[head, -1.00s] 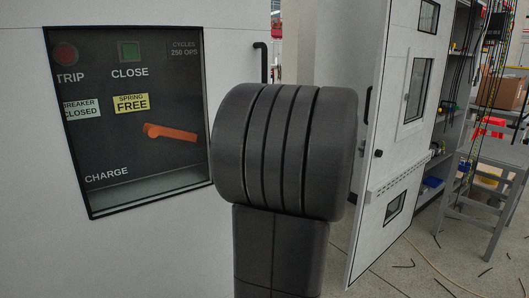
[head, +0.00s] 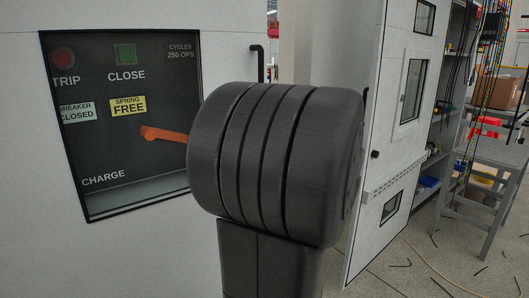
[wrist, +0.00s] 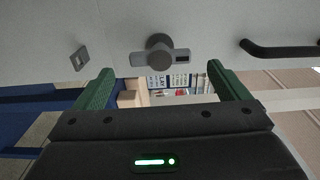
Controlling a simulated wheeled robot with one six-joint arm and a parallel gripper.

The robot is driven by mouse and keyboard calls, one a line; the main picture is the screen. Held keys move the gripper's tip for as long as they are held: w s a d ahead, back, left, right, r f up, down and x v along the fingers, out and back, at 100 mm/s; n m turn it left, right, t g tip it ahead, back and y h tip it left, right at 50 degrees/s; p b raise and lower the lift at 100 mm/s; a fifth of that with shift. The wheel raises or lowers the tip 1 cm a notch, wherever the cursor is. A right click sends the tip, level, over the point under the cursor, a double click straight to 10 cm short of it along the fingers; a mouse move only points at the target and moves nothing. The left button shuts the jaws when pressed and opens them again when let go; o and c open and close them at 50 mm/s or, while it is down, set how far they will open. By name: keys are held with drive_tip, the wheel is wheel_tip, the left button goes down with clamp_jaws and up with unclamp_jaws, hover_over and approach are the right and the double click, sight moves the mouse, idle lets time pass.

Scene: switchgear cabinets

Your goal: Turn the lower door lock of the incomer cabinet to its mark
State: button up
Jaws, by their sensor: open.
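In the wrist view a grey door lock (wrist: 158,56) sits on a pale door face. My gripper (wrist: 160,67) is open, with one green finger on each side below the lock. The lock lies between the finger lines, near the tips, and nothing is held. I cannot tell the exact gap to it. In the head view my dark arm link hides the gripper and lock.
A black door handle (wrist: 280,49) stands out right of the lock. In the head view a cabinet window (head: 125,190) shows breaker controls and an orange lever (head: 163,135). A white cabinet door (head: 385,150) stands to the right, with a grey table (head: 490,155) beyond.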

drive_tip(key=v, duration=0.7)
drive_tip(key=shift+s+d+p, duration=0.25)
drive_tip(key=shift+s+p, duration=0.05)
drive_tip(key=shift+p, duration=0.15)
drive_tip(key=shift+w+a, duration=0.1)
drive_tip(key=shift+w, duration=0.05)
drive_tip(key=b+x, duration=0.1)
drive_tip(key=x, duration=1.2)
drive_tip(key=shift+w+a+b, duration=0.2)
drive_tip(key=shift+b, duration=0.15)
